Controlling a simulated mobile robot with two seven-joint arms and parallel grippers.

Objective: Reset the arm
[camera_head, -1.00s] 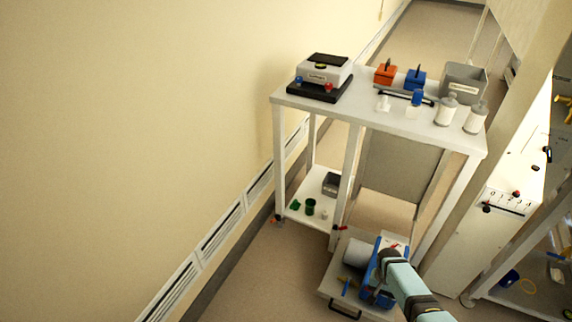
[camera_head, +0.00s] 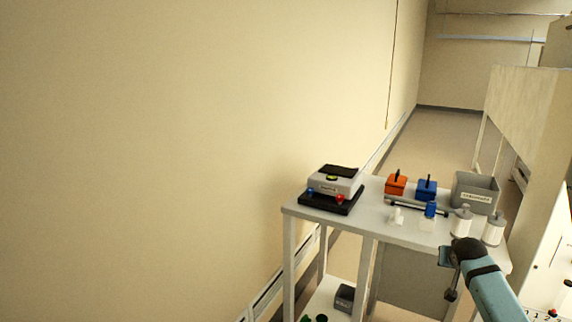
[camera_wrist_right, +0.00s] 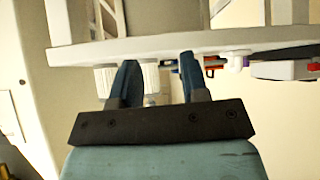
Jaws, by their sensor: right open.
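My right arm comes in from the lower right in the head view, with its right gripper (camera_head: 450,275) in front of the right part of the white table (camera_head: 405,237). In the right wrist view the two blue fingers of the right gripper (camera_wrist_right: 156,72) stand apart with nothing held between them. The table edge (camera_wrist_right: 220,42) crosses that view beyond the fingertips, and the scene looks upside down. A white bottle (camera_wrist_right: 151,77) shows behind the gap between the fingers. My left gripper is in neither view.
On the table stand a grey and black device (camera_head: 335,187), an orange box (camera_head: 396,184), a blue box (camera_head: 427,189), a grey bin (camera_head: 475,193) and two white bottles (camera_head: 463,221). A lower shelf (camera_head: 325,298) holds small items. A bare wall fills the left.

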